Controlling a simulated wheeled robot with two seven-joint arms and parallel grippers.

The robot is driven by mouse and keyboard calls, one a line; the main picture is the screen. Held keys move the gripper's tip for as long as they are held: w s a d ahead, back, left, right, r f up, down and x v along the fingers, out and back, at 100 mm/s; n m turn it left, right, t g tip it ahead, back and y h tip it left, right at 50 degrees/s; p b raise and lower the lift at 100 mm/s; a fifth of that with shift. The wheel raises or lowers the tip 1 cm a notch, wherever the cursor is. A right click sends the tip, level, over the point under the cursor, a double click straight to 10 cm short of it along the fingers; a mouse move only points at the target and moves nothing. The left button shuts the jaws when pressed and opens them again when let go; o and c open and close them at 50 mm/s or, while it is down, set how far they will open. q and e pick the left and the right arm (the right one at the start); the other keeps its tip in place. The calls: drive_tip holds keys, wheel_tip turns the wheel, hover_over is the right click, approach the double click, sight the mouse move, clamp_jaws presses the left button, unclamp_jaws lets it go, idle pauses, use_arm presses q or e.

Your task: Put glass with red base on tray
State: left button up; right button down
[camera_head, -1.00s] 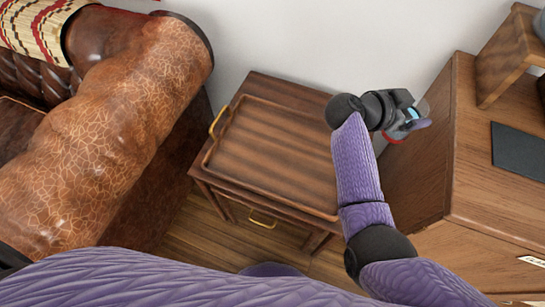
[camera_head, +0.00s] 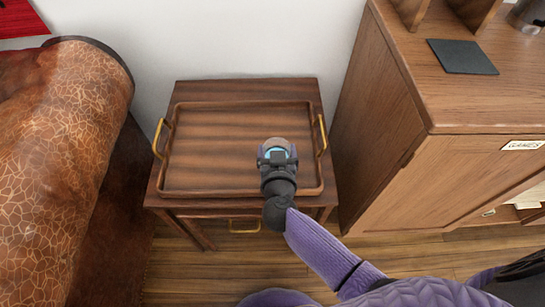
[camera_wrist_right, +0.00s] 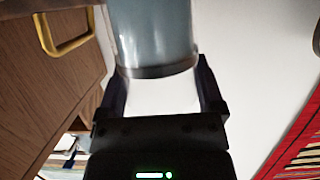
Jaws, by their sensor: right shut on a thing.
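My right gripper (camera_head: 278,158) is over the right front part of the wooden tray (camera_head: 205,145). It is shut on the glass (camera_head: 277,144), which shows mostly from above in the head view. In the right wrist view the gripper (camera_wrist_right: 160,88) has one finger on each side of the blue-grey, see-through glass (camera_wrist_right: 155,35) with a dark rim. The red base is not clear in either view now. I cannot tell whether the glass touches the tray. The tray has a raised rim and gold handles, and looks otherwise empty. My left gripper is out of view.
The tray lies on a small wooden side table (camera_head: 300,88). A brown leather sofa (camera_head: 75,130) stands to the left. A wooden cabinet (camera_head: 470,180) with a dark mat (camera_head: 462,56) on top stands to the right. The white wall (camera_head: 250,40) is behind.

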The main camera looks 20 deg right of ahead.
drive_tip(key=shift+f+p, duration=0.1)
drive_tip(key=shift+p, duration=0.2)
drive_tip(key=shift+f, duration=0.15)
unclamp_jaws()
use_arm(q)
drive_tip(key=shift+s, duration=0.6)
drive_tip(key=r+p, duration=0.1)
drive_tip(key=p, duration=0.1)
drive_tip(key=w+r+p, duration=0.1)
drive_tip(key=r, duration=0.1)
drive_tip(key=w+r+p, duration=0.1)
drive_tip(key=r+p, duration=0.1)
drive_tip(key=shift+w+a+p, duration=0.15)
drive_tip(key=shift+p, duration=0.15)
use_arm(e)
drive_tip(key=v, duration=1.2)
